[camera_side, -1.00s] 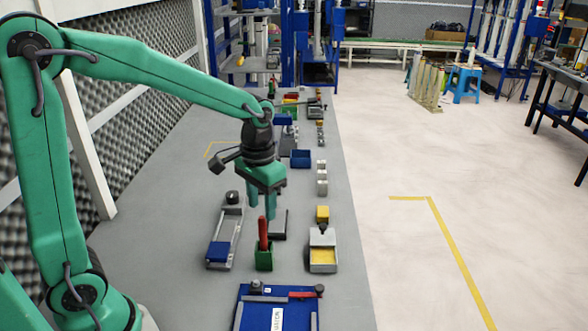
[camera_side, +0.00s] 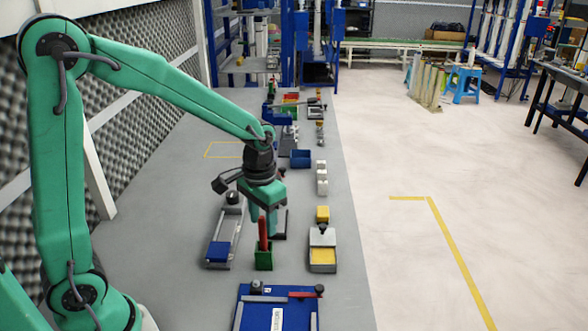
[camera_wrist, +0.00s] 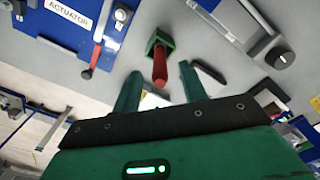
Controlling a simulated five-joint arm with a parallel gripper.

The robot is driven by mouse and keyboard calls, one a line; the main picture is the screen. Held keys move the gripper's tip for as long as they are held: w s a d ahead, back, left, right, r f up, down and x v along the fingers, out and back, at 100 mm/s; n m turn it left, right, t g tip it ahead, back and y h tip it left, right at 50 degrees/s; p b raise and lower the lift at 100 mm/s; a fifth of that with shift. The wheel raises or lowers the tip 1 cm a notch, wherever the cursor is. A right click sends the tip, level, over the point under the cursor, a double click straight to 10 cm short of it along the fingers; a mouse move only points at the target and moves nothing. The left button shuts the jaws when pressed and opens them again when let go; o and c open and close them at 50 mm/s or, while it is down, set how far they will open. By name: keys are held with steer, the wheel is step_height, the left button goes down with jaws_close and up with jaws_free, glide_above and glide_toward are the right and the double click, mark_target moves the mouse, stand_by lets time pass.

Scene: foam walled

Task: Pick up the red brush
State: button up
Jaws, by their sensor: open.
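The red brush (camera_side: 263,232) stands upright in a small green holder (camera_side: 264,258) on the grey bench. In the wrist view the red brush (camera_wrist: 160,66) sticks up from the green holder (camera_wrist: 159,42), just beyond the fingertips and between their lines. My gripper (camera_side: 262,222) is open, with its green fingers pointing down just behind the brush in the side view. In the wrist view my gripper (camera_wrist: 158,78) shows its two fingers apart with nothing held. I cannot tell the exact gap between fingers and brush.
A grey fixture with a blue block (camera_side: 219,252) stands left of the holder. A grey box with a yellow pad (camera_side: 323,255) stands right. A blue board (camera_side: 275,308) labelled ACTUATOR lies in front. A dark flat piece (camera_wrist: 209,74) lies close behind the holder.

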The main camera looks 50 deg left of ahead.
mark_target(265, 251)
steer(key=shift+f, duration=1.7)
jaws_close()
